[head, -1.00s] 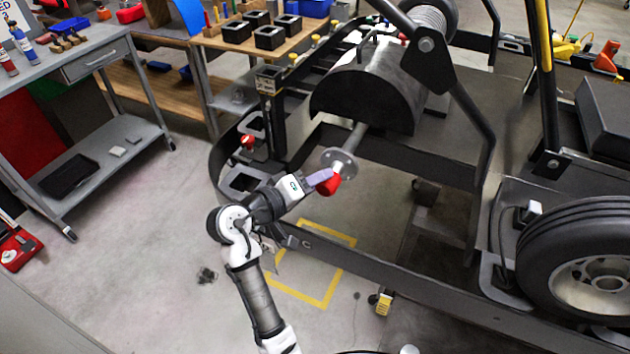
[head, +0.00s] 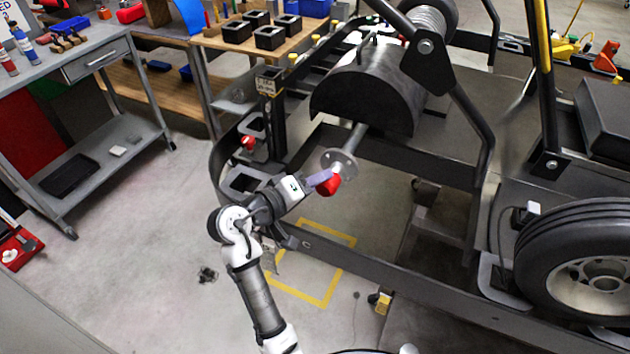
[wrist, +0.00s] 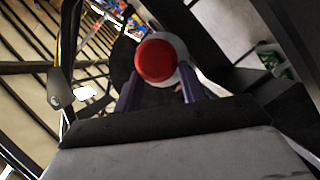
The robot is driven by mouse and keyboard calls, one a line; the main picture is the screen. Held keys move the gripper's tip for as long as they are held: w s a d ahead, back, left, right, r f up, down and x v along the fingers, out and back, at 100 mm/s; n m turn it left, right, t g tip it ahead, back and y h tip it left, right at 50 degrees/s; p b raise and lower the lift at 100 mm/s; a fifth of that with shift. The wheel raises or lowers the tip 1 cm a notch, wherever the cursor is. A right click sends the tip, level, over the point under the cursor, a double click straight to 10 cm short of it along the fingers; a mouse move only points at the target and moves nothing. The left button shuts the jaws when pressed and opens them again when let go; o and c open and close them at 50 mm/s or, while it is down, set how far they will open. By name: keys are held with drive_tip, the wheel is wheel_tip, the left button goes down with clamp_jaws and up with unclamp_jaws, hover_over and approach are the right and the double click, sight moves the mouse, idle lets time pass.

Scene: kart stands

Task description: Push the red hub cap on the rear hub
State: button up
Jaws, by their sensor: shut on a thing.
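The red hub cap (head: 331,185) is between the fingertips of my gripper (head: 324,181), which is shut on it. In the head view the cap is right at the outer end of the rear hub (head: 342,163), a round metal flange on the axle. In the wrist view the red cap (wrist: 156,60) shows between the two purple fingers of my gripper (wrist: 158,88), with the pale round hub (wrist: 180,48) behind it. The cap hides the hub's end, so I cannot tell whether it is seated or only touching.
The kart's black frame rail (head: 400,270) runs below and right of the hub. A tyre (head: 575,240) stands at the right. A grey trolley (head: 100,165) and a wooden bench (head: 265,50) with black bins are behind on the left. The floor around my arm is mostly clear.

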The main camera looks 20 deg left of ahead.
drive_tip(key=shift+w+d, duration=0.1)
drive_tip(key=shift+w, duration=1.7)
drive_tip(key=o, duration=1.2)
drive_tip(key=b+v, duration=0.2)
drive_tip(key=v, duration=1.1)
drive_tip(key=shift+s+r+b, duration=0.1)
drive_tip(key=shift+s+b, duration=0.25)
drive_tip(key=shift+b, duration=0.05)
